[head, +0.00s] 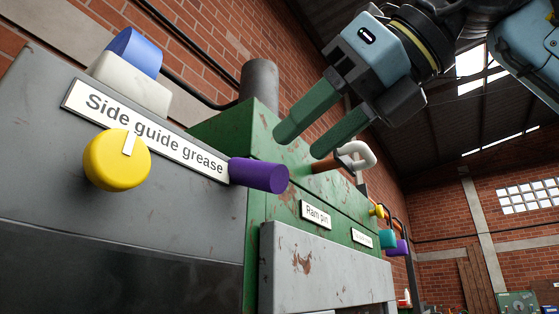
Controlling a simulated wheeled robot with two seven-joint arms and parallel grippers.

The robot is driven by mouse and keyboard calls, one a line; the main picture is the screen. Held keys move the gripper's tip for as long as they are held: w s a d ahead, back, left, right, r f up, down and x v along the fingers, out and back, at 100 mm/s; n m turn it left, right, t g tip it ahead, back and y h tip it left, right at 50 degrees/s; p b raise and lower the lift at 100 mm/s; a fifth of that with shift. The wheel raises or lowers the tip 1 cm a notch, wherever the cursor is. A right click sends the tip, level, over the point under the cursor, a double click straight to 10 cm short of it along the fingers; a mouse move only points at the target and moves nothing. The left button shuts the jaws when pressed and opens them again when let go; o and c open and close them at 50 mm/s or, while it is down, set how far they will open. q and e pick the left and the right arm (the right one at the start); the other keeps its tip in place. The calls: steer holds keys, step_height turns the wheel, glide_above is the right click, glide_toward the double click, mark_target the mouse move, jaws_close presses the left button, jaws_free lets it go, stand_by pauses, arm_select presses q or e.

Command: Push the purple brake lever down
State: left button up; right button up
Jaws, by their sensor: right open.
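A purple cylindrical handle (258,175) sticks out to the right from the grey panel, beside the right end of the "Side guide grease" label (150,130). A smaller purple piece (401,247) shows farther along the green machine. No readable label says "brake", so I cannot tell from labels which is the brake lever. My right gripper (298,143) comes in from the upper right, with two green fingers apart and nothing between them. In the picture, its fingertips are above and right of the near purple handle, apart from it. My left gripper is not in view.
A yellow knob (117,160) sits on the grey panel (120,210), with a blue part (133,50) above. The green machine (275,140) carries a white hooked handle (358,156), a "Ram pin" label (316,214) and a teal piece (388,238). Open space lies right.

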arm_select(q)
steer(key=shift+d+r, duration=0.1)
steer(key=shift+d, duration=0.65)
arm_select(e)
steer(key=shift+v, duration=2.5)
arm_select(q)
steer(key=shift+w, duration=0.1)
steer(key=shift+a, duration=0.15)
